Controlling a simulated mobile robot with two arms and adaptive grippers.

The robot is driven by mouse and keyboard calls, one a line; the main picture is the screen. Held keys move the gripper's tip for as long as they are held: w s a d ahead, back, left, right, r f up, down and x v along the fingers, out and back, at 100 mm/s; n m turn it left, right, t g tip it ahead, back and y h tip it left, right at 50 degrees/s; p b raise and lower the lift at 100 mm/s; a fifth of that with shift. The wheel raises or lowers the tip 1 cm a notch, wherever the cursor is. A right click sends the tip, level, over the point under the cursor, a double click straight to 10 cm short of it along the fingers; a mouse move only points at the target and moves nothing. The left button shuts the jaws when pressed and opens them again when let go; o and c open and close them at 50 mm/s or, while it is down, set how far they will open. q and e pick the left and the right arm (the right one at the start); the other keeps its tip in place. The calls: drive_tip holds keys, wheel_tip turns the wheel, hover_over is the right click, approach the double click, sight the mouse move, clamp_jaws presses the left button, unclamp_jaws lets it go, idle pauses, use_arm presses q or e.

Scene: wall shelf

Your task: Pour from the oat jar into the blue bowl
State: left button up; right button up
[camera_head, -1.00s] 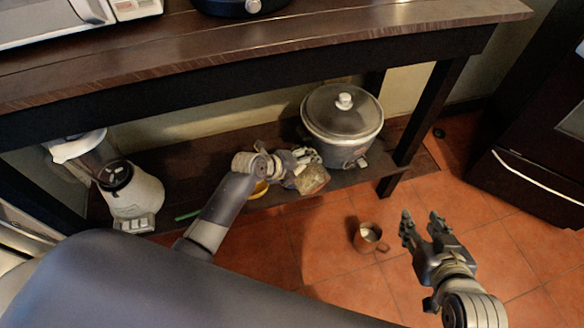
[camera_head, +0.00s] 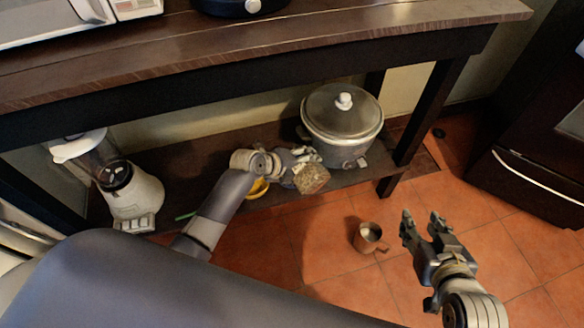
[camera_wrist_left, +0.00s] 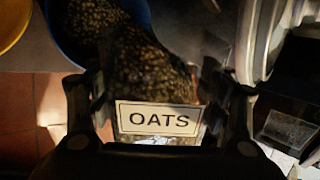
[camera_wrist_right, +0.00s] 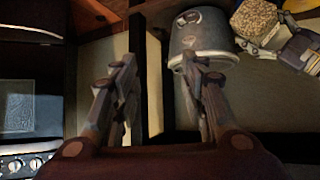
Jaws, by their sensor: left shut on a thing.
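My left gripper (camera_wrist_left: 160,110) is shut on the oat jar (camera_wrist_left: 158,118), labelled OATS, above the lower shelf. The jar is tilted, and its oats show up to the mouth, which is over or beside the blue bowl (camera_wrist_left: 60,38). Dark grains show in the bowl; I cannot tell whether oats are falling. In the head view the jar (camera_head: 312,180) is in front of the slow cooker, and the arm hides most of the blue bowl. My right gripper (camera_head: 421,217) is open and empty above the floor.
A slow cooker (camera_head: 340,115) stands right behind the jar. A yellow bowl (camera_head: 258,189) is left of the left gripper. A blender (camera_head: 135,192) stands at the shelf's left. A copper-coloured mug (camera_head: 368,239) is on the tiled floor below. The table top (camera_head: 280,38) overhangs the shelf.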

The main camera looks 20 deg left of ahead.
use_arm(q)
drive_tip(key=shift+w+r, duration=0.1)
drive_tip(key=shift+r, duration=0.05)
idle(0.4)
drive_tip(key=shift+s+d+f, duration=0.15)
drive_tip(key=shift+s+f, duration=0.05)
drive_tip(key=shift+s+d+r+m+t+y+p, duration=0.2)
drive_tip(key=shift+r+m+t+y+p, duration=0.2)
drive_tip(key=shift+t+y+p, duration=0.25)
drive_tip(key=shift+s+d+f+m+t+y, duration=0.25)
drive_tip(key=shift+d+f+m+t+y, duration=0.1)
drive_tip(key=shift+f+m+t+y, duration=0.25)
drive_tip(key=shift+w+r, duration=0.1)
use_arm(e)
drive_tip(key=s+d+f+g+h, duration=0.1)
drive_tip(key=s+d+f+g, duration=0.1)
drive_tip(key=s+f+g, duration=0.2)
drive_tip(key=s, duration=0.3)
drive_tip(key=shift+d+f, duration=0.2)
drive_tip(key=shift+f, duration=0.1)
use_arm(q)
drive_tip(key=shift+t+y, duration=0.25)
drive_tip(key=shift+y, duration=0.1)
use_arm(e)
drive_tip(key=shift+s, duration=0.1)
